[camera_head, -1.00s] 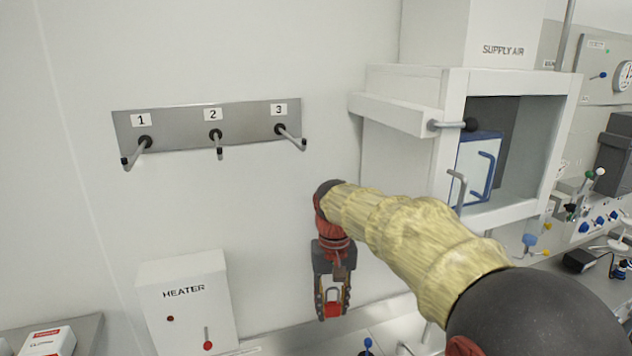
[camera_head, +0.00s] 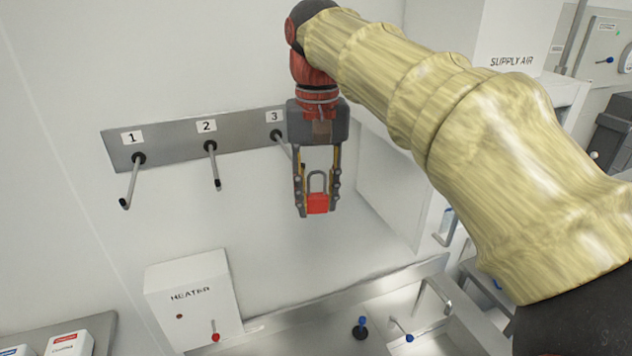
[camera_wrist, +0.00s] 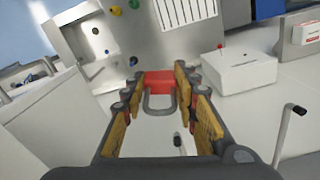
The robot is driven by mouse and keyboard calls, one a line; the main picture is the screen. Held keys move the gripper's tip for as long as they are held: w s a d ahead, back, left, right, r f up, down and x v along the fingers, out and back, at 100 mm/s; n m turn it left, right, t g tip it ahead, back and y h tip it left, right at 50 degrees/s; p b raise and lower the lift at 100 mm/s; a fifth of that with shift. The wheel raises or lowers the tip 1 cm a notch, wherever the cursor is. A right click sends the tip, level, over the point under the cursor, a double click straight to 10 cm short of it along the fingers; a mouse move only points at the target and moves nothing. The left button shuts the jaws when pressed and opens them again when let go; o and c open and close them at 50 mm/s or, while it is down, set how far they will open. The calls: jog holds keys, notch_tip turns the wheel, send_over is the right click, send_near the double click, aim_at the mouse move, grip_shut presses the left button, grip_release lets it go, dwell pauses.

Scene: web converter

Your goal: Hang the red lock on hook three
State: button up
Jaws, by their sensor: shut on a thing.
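The red lock (camera_head: 317,203) is a red body with a grey U-shaped shackle pointing up. My gripper (camera_head: 317,208) points down and is shut on the lock's body, with the shackle between its fingers. The wrist view also shows the lock (camera_wrist: 158,80) between the fingertips. Hook three (camera_head: 281,141) is the rightmost hook under the "3" label; my gripper partly covers it, and its end is hidden or hard to make out. The lock appears lower and to the right of that hook, apart from it as far as I can tell.
The metal hook rail (camera_head: 170,140) also bears hook one (camera_head: 131,182) and hook two (camera_head: 214,166), both empty. A white heater box (camera_head: 195,297) is below on the wall. The supply air cabinet (camera_head: 500,50) is at right, partly behind my arm.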

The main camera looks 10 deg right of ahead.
jog(key=shift+w+a+f+p, duration=0.15)
jog(key=shift+w+a+p, duration=0.3)
jog(key=shift+w, duration=1.15)
jog(key=shift+w+a+f+p, duration=0.15)
jog(key=shift+w+p, duration=0.5)
jog(key=shift+w, duration=0.95)
jog(key=shift+w+a+f+p, duration=0.1)
jog(key=shift+w+a+p, duration=0.4)
jog(key=shift+w, duration=1.1)
jog(key=shift+w+f, duration=0.35)
jog(key=shift+f, duration=0.3)
jog(key=shift+w+f, duration=0.35)
jog(key=shift+f, duration=0.25)
jog(key=o, duration=1.2)
jog(key=shift+o, duration=0.2)
